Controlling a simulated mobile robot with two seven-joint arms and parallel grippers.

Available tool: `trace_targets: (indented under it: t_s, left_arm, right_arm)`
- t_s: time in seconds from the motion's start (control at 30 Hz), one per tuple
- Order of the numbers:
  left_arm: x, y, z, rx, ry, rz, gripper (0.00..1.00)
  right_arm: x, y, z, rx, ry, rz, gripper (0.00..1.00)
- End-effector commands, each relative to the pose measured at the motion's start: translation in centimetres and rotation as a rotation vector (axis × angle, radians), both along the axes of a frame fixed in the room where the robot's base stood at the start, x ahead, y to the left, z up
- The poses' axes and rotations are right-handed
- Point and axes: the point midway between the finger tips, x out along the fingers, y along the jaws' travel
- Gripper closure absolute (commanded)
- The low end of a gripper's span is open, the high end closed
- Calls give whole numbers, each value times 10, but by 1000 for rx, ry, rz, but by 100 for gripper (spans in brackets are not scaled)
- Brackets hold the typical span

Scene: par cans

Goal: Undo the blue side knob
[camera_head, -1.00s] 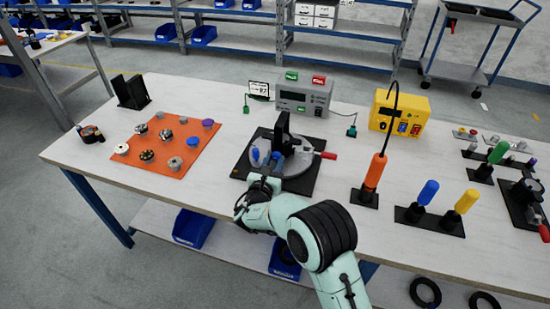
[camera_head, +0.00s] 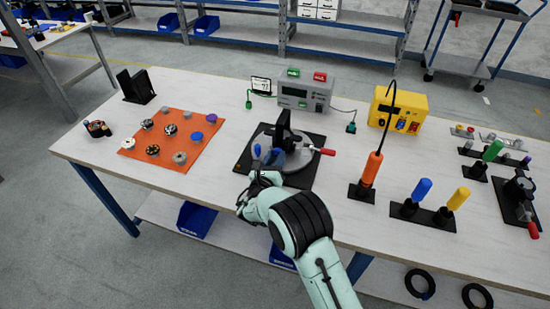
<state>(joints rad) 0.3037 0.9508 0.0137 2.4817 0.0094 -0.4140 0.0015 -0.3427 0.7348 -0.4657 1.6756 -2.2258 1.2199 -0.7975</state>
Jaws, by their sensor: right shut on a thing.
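A round grey fixture (camera_head: 299,157) with a black upright block (camera_head: 284,126) and a red-handled lever (camera_head: 327,152) stands on a black base plate (camera_head: 304,180) at the middle of the table. Two blue knobs show at its left side, one (camera_head: 256,150) at the edge and one (camera_head: 275,156) closer to the block. My right gripper (camera_head: 264,174) reaches in from the front and is shut on a blue side knob at the fixture's near left. The fingertips are small and partly hidden, so the exact grip is hard to see. My left gripper is out of view.
An orange mat (camera_head: 160,166) with several small caps lies to the left. A grey meter box (camera_head: 305,94) and a yellow box (camera_head: 398,108) stand behind. An orange screwdriver (camera_head: 372,170) stands upright to the right, near blue- and yellow-handled tools (camera_head: 420,192). Bare tabletop (camera_head: 215,188) lies left of the fixture.

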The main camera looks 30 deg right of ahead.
Motion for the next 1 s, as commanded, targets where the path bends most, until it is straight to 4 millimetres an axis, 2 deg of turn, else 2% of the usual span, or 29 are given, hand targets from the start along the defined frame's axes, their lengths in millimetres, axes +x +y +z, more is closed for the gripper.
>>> trace_targets:
  t_s: [0.07,0.1,0.4,0.53,1.0]
  left_arm:
    - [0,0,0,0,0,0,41]
    - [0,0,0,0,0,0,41]
    - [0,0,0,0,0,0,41]
    - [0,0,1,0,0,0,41]
    - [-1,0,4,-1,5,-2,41]
  right_arm:
    - [0,0,-1,1,1,-1,98]
    - [0,0,-1,1,1,-1,56]
    - [-1,1,0,1,0,0,56]
    - [-6,9,0,2,0,2,56]
    - [-69,82,0,2,1,3,56]
